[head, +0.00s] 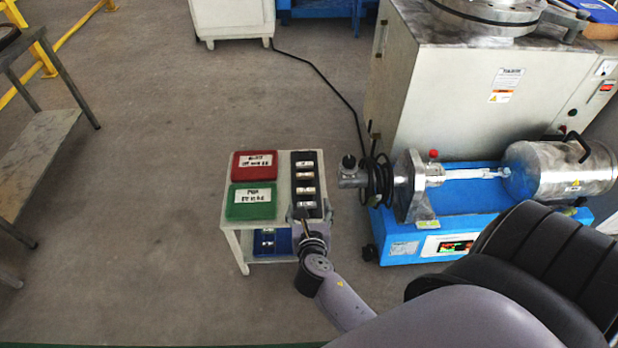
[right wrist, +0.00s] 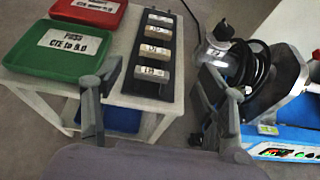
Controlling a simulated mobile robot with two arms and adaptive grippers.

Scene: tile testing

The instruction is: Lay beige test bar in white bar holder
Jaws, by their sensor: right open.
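A black rack (head: 293,170) on the small white table holds several short bars in a column, and it also shows in the right wrist view (right wrist: 176,75). One of its middle bars (right wrist: 157,32) looks beige; the shades are hard to tell apart. A white rod-like part (head: 480,173) lies along the blue machine; I cannot tell whether it is the white bar holder. My right gripper (head: 311,214) is open and empty at the near end of the rack, its fingers (right wrist: 157,75) spread on either side of the nearest bars' line. My left gripper is not in view.
A red tray (head: 254,154) and a green tray (head: 236,211) lie left of the rack. A blue bin (head: 284,243) is on the lower shelf. The blue machine (head: 400,248) with a metal cylinder (head: 555,182) and coiled black cable stands close on the right.

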